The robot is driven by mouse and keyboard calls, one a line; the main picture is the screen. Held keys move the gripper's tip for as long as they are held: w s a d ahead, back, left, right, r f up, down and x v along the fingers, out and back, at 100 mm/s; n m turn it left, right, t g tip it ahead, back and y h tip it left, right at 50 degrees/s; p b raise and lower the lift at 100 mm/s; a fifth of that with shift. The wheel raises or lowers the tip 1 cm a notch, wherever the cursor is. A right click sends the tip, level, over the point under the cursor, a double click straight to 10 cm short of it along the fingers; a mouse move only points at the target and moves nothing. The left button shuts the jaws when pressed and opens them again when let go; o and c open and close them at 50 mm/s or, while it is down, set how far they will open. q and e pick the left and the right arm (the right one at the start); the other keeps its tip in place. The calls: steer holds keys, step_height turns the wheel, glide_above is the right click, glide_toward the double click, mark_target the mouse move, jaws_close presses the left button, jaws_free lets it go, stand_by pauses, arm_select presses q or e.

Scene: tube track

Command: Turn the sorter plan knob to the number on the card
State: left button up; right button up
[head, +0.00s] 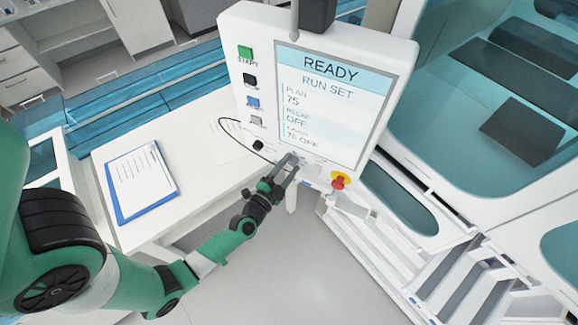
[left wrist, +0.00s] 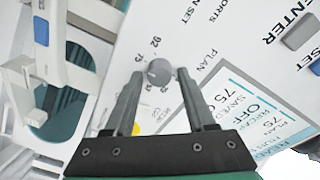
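The plan knob (left wrist: 159,72) is a small grey round knob on the white control panel (head: 262,20), with the word PLAN and numbers such as 92 and 75 printed around it. My left gripper (left wrist: 160,68) has its two dark fingers on either side of the knob, with narrow gaps seeming to show. In the head view my left gripper (head: 292,160) is at the panel's lower edge and largely hides the knob. The screen (head: 330,100) reads READY, RUN SET, PLAN 75. No card number is readable. My right gripper is not in view.
A red emergency button (head: 338,181) on yellow sits right of my gripper. Several push buttons, including a green one (head: 245,52), line the panel's left side. A blue clipboard (head: 120,205) with paper lies on the white table (head: 100,160). A black cable loops near the panel.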

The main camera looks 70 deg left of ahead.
arm_select(q)
jaws_close()
